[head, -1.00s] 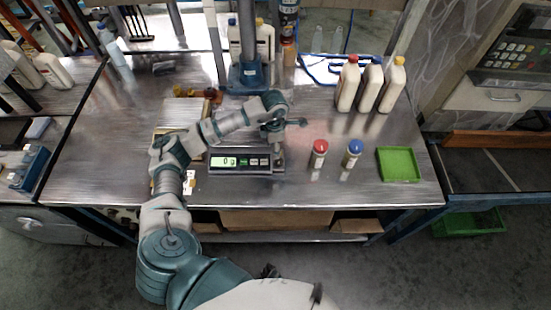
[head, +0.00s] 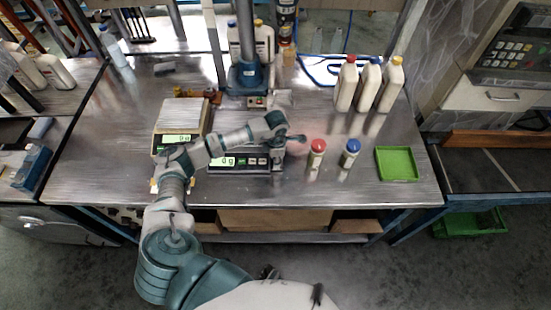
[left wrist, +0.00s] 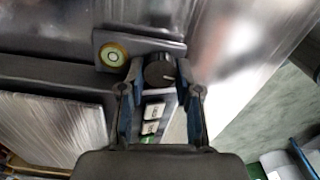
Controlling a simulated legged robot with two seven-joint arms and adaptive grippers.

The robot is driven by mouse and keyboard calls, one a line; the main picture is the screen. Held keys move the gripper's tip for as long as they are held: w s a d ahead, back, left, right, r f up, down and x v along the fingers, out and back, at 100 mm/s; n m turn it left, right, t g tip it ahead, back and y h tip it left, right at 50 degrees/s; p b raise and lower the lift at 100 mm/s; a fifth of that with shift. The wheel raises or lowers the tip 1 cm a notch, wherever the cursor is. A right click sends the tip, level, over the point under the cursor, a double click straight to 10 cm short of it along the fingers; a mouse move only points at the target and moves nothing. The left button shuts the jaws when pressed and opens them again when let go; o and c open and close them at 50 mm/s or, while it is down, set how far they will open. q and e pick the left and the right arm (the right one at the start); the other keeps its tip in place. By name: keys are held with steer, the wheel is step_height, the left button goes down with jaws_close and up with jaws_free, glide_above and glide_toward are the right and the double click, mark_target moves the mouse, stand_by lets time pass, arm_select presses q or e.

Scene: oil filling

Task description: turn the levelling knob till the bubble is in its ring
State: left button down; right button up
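The levelling knob (left wrist: 160,71) is black with a pale pointer line. It sits on a grey bracket in the left wrist view. The round bubble level (left wrist: 113,55), yellow-green with a pale ring, lies just left of it; the bubble's exact place is too small to tell. My left gripper (left wrist: 160,67) has one finger on each side of the knob, with narrow gaps seeming to show. In the head view my left gripper (head: 296,139) is over the right end of the scale's control panel (head: 238,161); knob and level cannot be made out there. My right gripper is not in view.
A red-capped bottle (head: 316,156) and a blue-capped bottle (head: 349,154) stand right of my gripper. Beyond them is a green tray (head: 398,164). Several white jugs (head: 368,86) stand behind. Another scale (head: 182,116) sits at left. The bench (head: 100,165) is clear at front left.

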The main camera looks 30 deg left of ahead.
arm_select(q)
steer(key=shift+w+d+r, duration=0.1)
steer(key=shift+d+r, duration=0.1)
steer(key=shift+d, duration=0.05)
steer(key=shift+w+d, duration=0.15)
steer(key=shift+a, duration=0.25)
steer(key=shift+n, duration=0.7)
steer(key=c, duration=0.8)
jaws_free()
steer(key=shift+d, duration=0.1)
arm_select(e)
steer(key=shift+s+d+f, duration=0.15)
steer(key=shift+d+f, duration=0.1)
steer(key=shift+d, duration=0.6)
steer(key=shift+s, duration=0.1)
